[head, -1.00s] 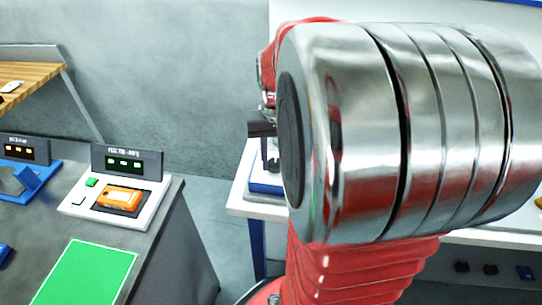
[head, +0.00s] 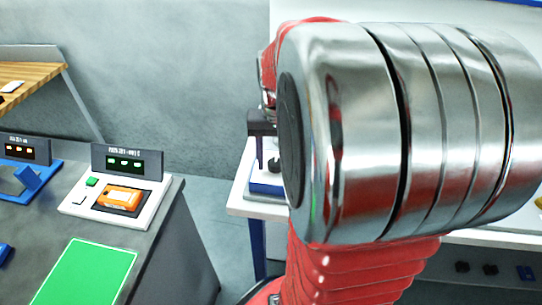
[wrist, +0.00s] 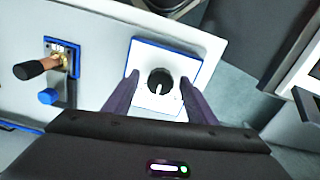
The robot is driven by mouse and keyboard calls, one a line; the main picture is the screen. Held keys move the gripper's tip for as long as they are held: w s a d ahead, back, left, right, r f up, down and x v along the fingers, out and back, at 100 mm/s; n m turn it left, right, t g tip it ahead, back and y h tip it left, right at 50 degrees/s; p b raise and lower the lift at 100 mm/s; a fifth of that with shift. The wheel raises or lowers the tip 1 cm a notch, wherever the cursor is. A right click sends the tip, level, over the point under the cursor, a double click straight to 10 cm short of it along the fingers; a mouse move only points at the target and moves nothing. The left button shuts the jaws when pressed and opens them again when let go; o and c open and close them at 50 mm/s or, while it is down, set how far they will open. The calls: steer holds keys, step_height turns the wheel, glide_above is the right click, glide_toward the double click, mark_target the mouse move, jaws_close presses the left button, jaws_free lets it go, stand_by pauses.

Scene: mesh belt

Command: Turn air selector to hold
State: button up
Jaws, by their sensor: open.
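A black round knob with a white pointer mark, which looks like the air selector (wrist: 160,82), sits on a white square plate with a blue border in the wrist view. My gripper (wrist: 158,92) is open, with one dark finger on each side of the knob and visible gaps between. Whether the fingertips are level with the knob is hard to tell. The selector's position labels are too small to read. In the head view, my arm hides most of this spot, and only a dark part of my gripper (head: 262,128) shows above the white table.
Left of the plate in the wrist view is a brass fitting with a black handle (wrist: 38,68) and a blue knob (wrist: 47,96). In the head view, a grey bench holds a white device with an orange block (head: 120,198) and a green mat (head: 85,275).

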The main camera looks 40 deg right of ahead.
mark_target(276, 164)
steer(key=shift+r, duration=0.1)
step_height(276, 164, up, 14)
steer(key=shift+f, duration=0.2)
stand_by(0.5)
steer(key=shift+s, duration=0.15)
stand_by(0.4)
